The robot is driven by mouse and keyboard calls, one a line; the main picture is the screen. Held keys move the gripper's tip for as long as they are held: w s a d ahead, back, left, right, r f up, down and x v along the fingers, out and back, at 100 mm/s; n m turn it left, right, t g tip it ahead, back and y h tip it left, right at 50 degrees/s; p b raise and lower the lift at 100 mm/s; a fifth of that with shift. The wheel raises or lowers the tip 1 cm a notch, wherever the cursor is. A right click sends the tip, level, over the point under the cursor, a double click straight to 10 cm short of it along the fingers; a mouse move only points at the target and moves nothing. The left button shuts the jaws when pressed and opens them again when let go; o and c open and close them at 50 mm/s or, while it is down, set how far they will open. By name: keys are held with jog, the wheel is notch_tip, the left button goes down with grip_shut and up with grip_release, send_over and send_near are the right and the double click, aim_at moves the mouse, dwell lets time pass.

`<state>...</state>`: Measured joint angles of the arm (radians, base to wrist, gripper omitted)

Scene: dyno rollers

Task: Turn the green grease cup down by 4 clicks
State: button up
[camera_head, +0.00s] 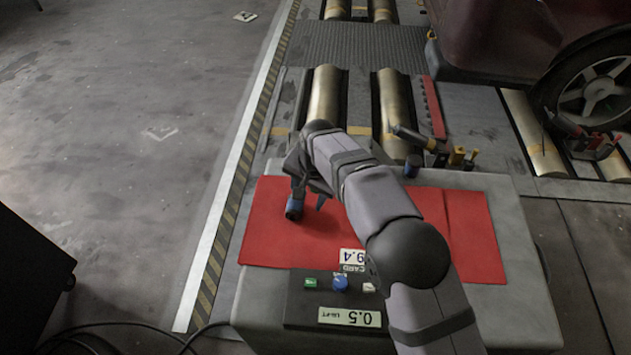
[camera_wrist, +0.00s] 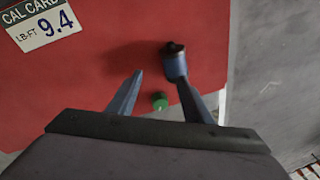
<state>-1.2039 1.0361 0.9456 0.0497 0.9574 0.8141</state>
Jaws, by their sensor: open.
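A small round green piece (camera_wrist: 159,101), apparently the green grease cup, shows in the wrist view over the red mat, between my fingers and nearer their bases than their tips. I cannot make it out in the head view, where my arm and gripper cover that area. My gripper (camera_wrist: 160,76) is open and empty, its two blue-grey fingers apart and pointing over the mat; in the head view it (camera_head: 308,203) is over the mat's left half. A blue cylinder with a dark top (camera_wrist: 177,65) stands just beyond the right fingertip in the wrist view; I cannot tell if they touch.
The red mat (camera_head: 468,235) covers a grey cabinet top. A dark console (camera_head: 300,312) at its front has a 0.5 LB-FT display, a green button and a blue knob. A calibration card (camera_wrist: 50,22) reads 9.4. Another blue cylinder (camera_head: 412,166) stands behind the mat, near metal rollers.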

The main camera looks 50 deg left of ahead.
jog(key=s+m+g, duration=0.1)
jog(key=s, duration=0.1)
jog(key=s+d+m+g, duration=0.1)
jog(key=s+m+g, duration=0.1)
jog(key=s+d+m+g+y, duration=0.1)
jog(key=s+g, duration=0.1)
jog(key=shift+f+m+b, duration=0.15)
jog(key=shift+m+b, duration=0.15)
jog(key=shift+s+m+g+y, duration=0.3)
jog(key=shift+m+g+y, duration=0.2)
jog(key=shift+m+y, duration=0.15)
jog(key=shift+a+r+m+g+y+b, duration=0.3)
jog(key=shift+r+m+g+y+b, duration=0.2)
jog(key=shift+m, duration=0.45)
jog(key=w+a+r+m+y+b, duration=0.2)
jog(key=w+r+m+y, duration=0.1)
jog(key=w+m+y, duration=0.4)
jog(key=w+f+m+t, duration=0.1)
jog(key=w+f+m, duration=0.1)
jog(key=w+d+f+m+t+b, duration=0.1)
jog(key=w+f, duration=0.1)
jog(key=w, duration=0.1)
jog(key=w+d+f+m+t+b, duration=0.1)
jog(key=w+f+m+t, duration=0.1)
jog(key=shift+w+f+m+y, duration=0.25)
jog(key=shift+w+m+y, duration=0.05)
jog(key=shift+w+y, duration=0.1)
jog(key=shift+b+x, duration=1.05)
jog(key=shift+x, duration=2.65)
jog(key=c, duration=1.1)
